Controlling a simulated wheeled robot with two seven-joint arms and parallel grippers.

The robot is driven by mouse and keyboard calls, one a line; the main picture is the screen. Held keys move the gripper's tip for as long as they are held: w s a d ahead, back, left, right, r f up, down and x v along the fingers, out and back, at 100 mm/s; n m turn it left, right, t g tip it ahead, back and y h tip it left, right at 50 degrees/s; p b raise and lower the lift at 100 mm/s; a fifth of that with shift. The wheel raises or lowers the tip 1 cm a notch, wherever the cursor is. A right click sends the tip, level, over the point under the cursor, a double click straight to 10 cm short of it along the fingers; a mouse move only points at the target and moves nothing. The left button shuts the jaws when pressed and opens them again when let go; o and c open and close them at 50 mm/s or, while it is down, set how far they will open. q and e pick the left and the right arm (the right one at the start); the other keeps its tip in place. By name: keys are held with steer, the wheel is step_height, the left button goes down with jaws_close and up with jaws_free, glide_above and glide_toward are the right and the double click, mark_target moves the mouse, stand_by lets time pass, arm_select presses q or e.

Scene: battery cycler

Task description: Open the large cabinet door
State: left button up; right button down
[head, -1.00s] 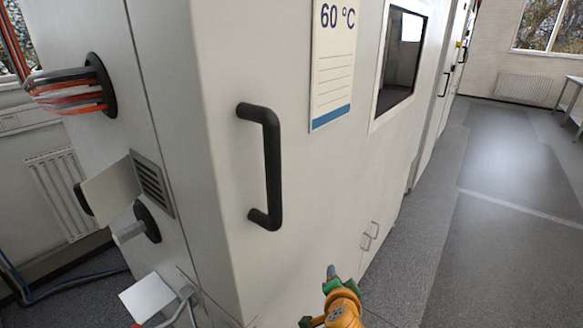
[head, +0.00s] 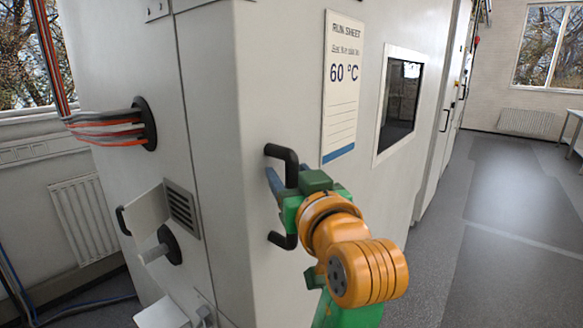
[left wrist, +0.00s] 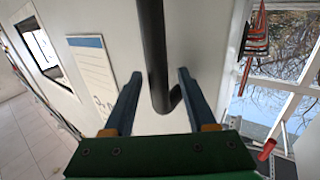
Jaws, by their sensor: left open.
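The large cabinet door (head: 275,95) is white, carries a black bar handle (head: 291,168) near its left edge, and looks closed. My left gripper (head: 274,182) is open at the handle's middle, partly hiding it in the head view. In the left wrist view the handle (left wrist: 153,45) runs between the two blue fingers (left wrist: 160,75), with a gap on either side. I cannot tell how deep the bar sits between them. My right gripper is not in view.
A run sheet marked 60 °C (head: 342,90) and a dark window (head: 400,105) are to the right of the handle. On the cabinet's left side are cables (head: 105,125), a vent (head: 181,207) and a black knob (head: 170,245). Grey floor (head: 440,240) is open at right.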

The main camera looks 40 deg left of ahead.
arm_select(q)
steer(key=shift+s+d, duration=0.2)
steer(key=shift+c, duration=0.3)
steer(key=shift+w, duration=0.1)
jaws_close()
stand_by(0.8)
